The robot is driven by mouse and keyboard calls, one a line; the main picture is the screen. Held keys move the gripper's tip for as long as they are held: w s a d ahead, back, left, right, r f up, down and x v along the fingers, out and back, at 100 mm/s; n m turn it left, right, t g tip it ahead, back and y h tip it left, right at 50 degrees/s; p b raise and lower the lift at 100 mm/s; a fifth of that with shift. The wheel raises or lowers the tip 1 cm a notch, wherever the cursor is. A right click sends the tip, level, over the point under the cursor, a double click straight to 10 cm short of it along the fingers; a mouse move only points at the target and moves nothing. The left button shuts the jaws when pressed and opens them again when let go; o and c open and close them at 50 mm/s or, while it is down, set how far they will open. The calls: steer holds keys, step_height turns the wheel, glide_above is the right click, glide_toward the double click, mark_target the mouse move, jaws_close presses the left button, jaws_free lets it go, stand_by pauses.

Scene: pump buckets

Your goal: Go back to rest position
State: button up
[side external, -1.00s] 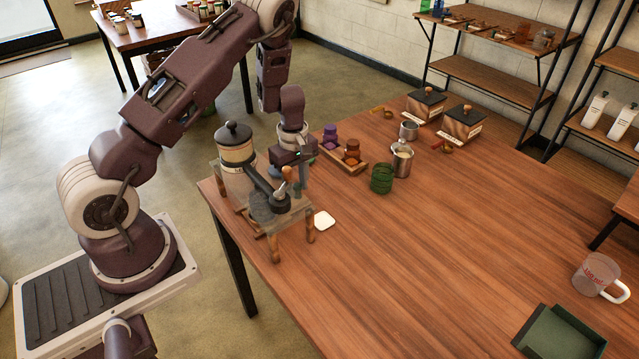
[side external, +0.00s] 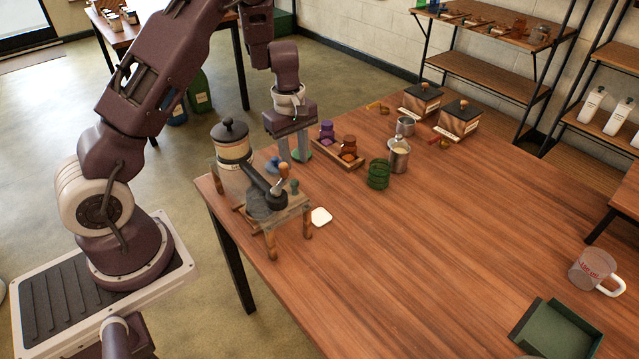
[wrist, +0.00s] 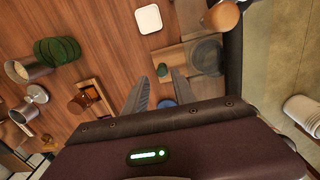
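My gripper (side external: 294,159) is at the far end of the wooden stand, pointing down, with its two grey fingers apart. In the wrist view my gripper (wrist: 160,76) also shows a gap between the fingers and nothing clasped. A small blue piece (wrist: 166,103) and a small green piece (wrist: 162,70) show in that gap, seen past the fingers. The wooden stand (side external: 293,212) carries a cream canister (side external: 236,151) with a dark lid and a dark round press part (side external: 262,205) with handles.
A wooden tray (side external: 349,162) with purple and orange jars is close to the right of my gripper. The table's middle is clear.

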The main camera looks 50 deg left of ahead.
steer(key=s+d+r+m+t+h, duration=0.1)
steer(key=s+d+r+m, duration=0.2)
steer(key=d+r, duration=0.4)
steer(key=s+d+r+m+t+h, duration=0.15)
steer(key=d+r+m, duration=0.3)
steer(key=r, duration=0.55)
steer(key=s+d+r+m+t+y, duration=0.1)
steer(key=s+r+m, duration=0.1)
steer(key=s, duration=0.4)
steer(key=s+d+r+m+t+y, duration=0.1)
steer(key=s+d+r+m, duration=0.1)
steer(key=s+m, duration=0.2)
steer(key=s+d+r+m+t+y, duration=0.1)
steer(key=s+m, duration=0.3)
steer(key=s, duration=0.5)
steer(key=shift+d+r, duration=0.4)
steer(key=shift+r, duration=0.45)
